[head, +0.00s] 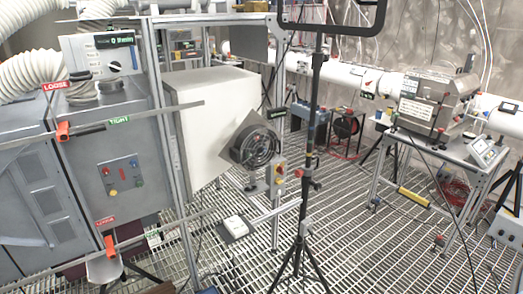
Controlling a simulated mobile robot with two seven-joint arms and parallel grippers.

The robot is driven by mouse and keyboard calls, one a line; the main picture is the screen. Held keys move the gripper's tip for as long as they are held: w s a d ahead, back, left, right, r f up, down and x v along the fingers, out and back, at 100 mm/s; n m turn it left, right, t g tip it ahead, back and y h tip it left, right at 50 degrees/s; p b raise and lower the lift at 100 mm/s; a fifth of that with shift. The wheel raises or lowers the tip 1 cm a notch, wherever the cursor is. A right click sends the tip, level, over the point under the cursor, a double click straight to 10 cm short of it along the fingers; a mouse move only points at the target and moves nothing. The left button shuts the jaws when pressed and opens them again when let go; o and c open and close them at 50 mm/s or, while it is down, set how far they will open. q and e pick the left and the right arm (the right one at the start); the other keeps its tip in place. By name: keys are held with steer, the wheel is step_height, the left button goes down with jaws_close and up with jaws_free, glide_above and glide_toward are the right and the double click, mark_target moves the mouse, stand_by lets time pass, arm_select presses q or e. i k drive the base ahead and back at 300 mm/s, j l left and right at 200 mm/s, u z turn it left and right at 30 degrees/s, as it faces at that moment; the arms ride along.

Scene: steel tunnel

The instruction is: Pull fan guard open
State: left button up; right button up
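A round black fan (262,145) with a ringed guard (250,148) over its face is mounted at the right side of a large off-white box (205,115), near the middle of the head view. A grey square plate (228,127) sits behind the fan, set at a tilt. The guard looks to lie against the fan face; I cannot tell a gap, hinge or handle at this size. Neither of my grippers shows in the head view, and nothing is seen touching the guard.
A metal frame post (172,150) and horizontal rails stand left of the fan. A black tripod stand (307,150) rises just to its right. Open grated floor (350,235) lies ahead; a bench (440,150) stands at right.

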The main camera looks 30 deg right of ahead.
mark_target(262, 152)
steer(key=i+l+u, duration=0.1)
steer(key=l, duration=0.4)
steer(key=i+l+u, duration=0.1)
steer(key=l, duration=0.4)
steer(key=i+l+u, duration=0.1)
steer(key=l, duration=0.4)
steer(key=i+l+u, duration=0.1)
steer(key=l, duration=0.45)
steer(key=i+l+u, duration=0.1)
steer(key=l, duration=0.4)
steer(key=i, duration=0.05)
